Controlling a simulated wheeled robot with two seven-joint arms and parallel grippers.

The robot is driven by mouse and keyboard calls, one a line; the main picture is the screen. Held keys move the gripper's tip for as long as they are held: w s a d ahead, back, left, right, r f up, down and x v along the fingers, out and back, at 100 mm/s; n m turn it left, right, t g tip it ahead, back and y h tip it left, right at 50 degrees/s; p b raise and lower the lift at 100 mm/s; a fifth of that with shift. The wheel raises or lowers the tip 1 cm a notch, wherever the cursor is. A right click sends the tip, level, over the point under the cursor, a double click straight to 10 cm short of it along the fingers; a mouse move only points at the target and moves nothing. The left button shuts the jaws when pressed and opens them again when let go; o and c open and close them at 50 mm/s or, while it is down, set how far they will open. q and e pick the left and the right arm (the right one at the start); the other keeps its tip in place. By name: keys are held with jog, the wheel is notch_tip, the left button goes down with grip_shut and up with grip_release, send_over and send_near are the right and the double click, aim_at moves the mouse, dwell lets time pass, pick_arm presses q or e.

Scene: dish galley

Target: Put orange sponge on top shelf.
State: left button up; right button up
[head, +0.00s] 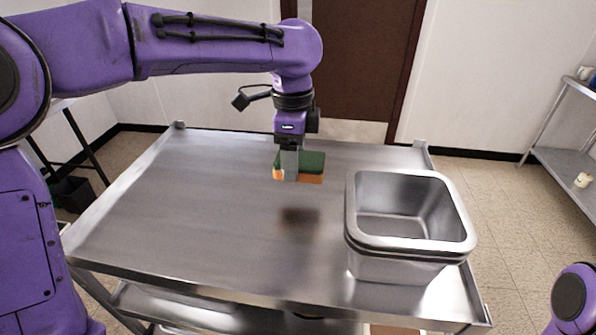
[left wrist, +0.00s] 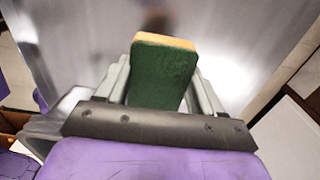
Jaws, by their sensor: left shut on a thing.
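My right gripper is not in view. A lower shelf (head: 220,308) of the cart shows in part under the top.
Stacked steel pans (head: 410,245) stand at the right of the cart top. The left and middle of the top are clear. A steel rack (head: 570,165) with small items stands at the far right. A brown door (head: 365,60) is behind the cart.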

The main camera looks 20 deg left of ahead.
aim_at(298, 186)
pick_arm(q)
jog(key=w+f, duration=0.3)
jog(key=shift+w+a, duration=0.2)
jog(key=shift+a, duration=0.1)
jog(key=shift+w+f+p, duration=0.15)
jog(key=shift+f+p, duration=0.15)
jog(key=shift+f, duration=0.1)
jog(key=shift+s+d+f+p, duration=0.1)
jog(key=shift+s+f+p, duration=0.15)
jog(key=shift+f, duration=0.25)
jog(key=shift+s+d+f+p, duration=0.1)
jog(key=shift+s+f+p, duration=0.1)
jog(key=shift+f, duration=0.3)
jog(key=shift+w+f, duration=0.1)
jog(key=shift+f, duration=0.25)
jog(key=shift+w+a+f, duration=0.15)
jog(key=shift+w+f, duration=0.1)
jog(key=o, duration=0.9)
jog(key=shift+s, duration=0.1)
jog(key=shift+o, duration=0.4)
jog(key=shift+s+r, duration=0.1)
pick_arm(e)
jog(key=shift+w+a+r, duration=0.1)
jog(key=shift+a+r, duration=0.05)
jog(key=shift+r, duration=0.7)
pick_arm(q)
notch_tip(298, 186, up, 12)
jog(key=shift+b, duration=0.3)
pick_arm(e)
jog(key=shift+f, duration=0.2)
